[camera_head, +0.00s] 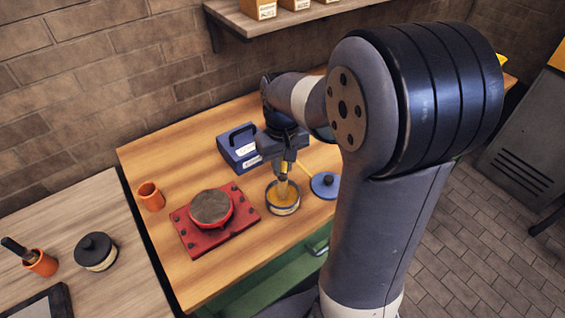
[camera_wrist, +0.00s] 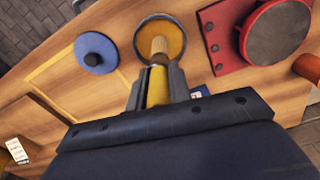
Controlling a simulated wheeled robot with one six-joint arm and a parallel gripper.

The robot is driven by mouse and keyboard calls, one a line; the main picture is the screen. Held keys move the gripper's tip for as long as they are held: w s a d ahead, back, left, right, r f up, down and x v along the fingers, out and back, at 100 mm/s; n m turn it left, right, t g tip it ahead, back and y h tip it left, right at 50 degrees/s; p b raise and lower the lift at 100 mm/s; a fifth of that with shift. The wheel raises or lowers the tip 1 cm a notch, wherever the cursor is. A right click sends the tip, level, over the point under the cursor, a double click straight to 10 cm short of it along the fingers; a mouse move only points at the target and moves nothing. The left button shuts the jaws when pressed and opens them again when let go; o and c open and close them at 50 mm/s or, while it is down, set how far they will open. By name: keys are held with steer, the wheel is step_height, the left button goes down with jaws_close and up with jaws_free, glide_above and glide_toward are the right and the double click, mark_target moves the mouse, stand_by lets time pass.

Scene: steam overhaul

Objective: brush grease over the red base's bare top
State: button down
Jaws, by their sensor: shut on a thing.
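The red base (camera_head: 190,234) is a flat plate with dark bolts and a raised round boss on the workbench. The boss's round top (camera_head: 211,206) looks dull grey-brown in both views. An open tin of amber grease (camera_head: 284,204) stands to the right of the base. My gripper (camera_head: 285,172) is above the tin, shut on a brush (camera_wrist: 158,84) with a yellow handle. The brush points down, its pale bristles over or in the grease; I cannot tell whether they touch it. The tin (camera_wrist: 141,34) and red base (camera_wrist: 222,18) also show in the wrist view.
A blue lid (camera_head: 325,186) lies right of the tin, and a blue toolbox (camera_head: 239,150) stands behind it. An orange cup (camera_head: 151,196) is left of the base. A side table (camera_head: 120,268) holds a dark-lidded tin (camera_head: 96,251) and another orange cup (camera_head: 41,263).

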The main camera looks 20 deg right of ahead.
step_height(320, 180, up, 7)
steer(key=p, duration=0.6)
steer(key=shift+f, duration=0.1)
stand_by(0.8)
